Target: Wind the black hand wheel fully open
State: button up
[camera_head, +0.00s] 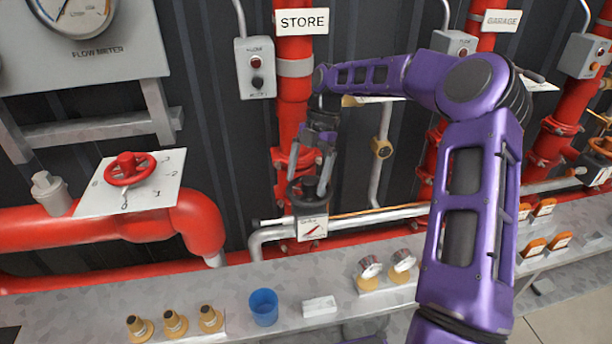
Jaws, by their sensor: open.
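The black hand wheel (308,203) sits low on the front of the red pipe under the STORE sign (302,22). A small white card with a red pointer mark (312,228) hangs just below it. My gripper (308,180) points down at the wheel from above, with its two fingers apart, one toward each side of the wheel's hub. I cannot tell whether the fingers touch the wheel. The gripper hides part of the wheel's back and the pipe behind it.
A red hand wheel (130,168) on a white dial plate stands at the left. A grey bench (240,317) in front carries brass nozzles (175,324), a blue cup (264,306), a white block (319,306) and gauges (370,272). A grey switch box (255,68) hangs beside the pipe.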

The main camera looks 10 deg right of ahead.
jog(key=m, duration=0.1)
jog(key=m+t, duration=0.1)
jog(key=m+b, duration=0.1)
jog(key=m, duration=0.1)
jog(key=shift+d+f+y, duration=0.15)
jog(key=shift+d+y, duration=0.1)
jog(key=shift+y, duration=0.15)
jog(key=m+t+b, duration=0.1)
jog(key=m, duration=0.2)
jog(key=shift+w+m+t, duration=0.1)
jog(key=shift+m+t, duration=0.6)
jog(key=shift+m, duration=0.5)
jog(key=shift+w, duration=0.1)
jog(key=c, duration=1.6)
jog(key=shift+r, duration=0.25)
jog(key=shift+w, duration=0.1)
